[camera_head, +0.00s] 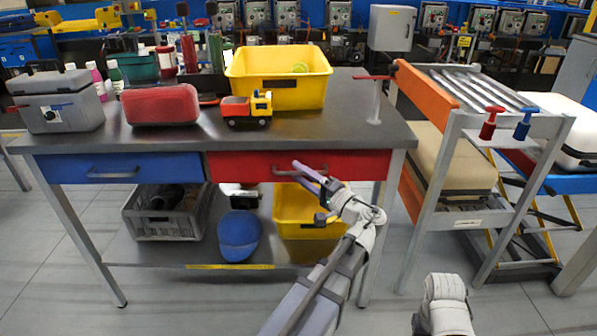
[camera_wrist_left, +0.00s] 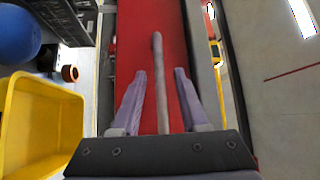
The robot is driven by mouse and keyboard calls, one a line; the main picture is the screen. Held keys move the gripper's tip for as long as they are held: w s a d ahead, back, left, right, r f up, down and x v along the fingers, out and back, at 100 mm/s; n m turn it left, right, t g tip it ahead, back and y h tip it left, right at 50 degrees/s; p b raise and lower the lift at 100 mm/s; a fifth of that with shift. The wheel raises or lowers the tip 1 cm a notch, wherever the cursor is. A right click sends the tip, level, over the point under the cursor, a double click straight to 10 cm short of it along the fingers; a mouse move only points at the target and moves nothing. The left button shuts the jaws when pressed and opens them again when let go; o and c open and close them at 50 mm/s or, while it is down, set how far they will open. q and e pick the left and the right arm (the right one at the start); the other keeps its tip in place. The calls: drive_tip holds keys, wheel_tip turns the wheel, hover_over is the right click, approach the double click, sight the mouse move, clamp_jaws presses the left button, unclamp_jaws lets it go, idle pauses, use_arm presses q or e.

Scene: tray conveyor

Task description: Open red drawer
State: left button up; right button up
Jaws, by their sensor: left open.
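The red drawer (camera_head: 238,164) is in the right half of the workbench front and looks shut. Its grey bar handle (camera_head: 282,172) is partly covered by my left gripper (camera_head: 309,174) in the head view. In the left wrist view the red drawer front (camera_wrist_left: 145,25) runs up the picture, with the handle (camera_wrist_left: 157,60) between the two purple fingers of my left gripper (camera_wrist_left: 160,72). The fingers are apart, with gaps on both sides of the handle. My right gripper is not in view.
A blue drawer (camera_head: 120,167) is left of the red one. The bench top (camera_head: 340,120) holds a yellow bin (camera_head: 250,88), a toy truck (camera_head: 247,110) and a red case (camera_head: 160,106). A yellow crate (camera_head: 300,222) and blue cap (camera_head: 239,235) are below. A roller rack (camera_head: 450,130) stands right.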

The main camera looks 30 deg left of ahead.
use_arm(q)
drive_tip(key=shift+w+a, duration=0.1)
drive_tip(key=shift+a, duration=0.45)
clamp_jaws()
idle(1.1)
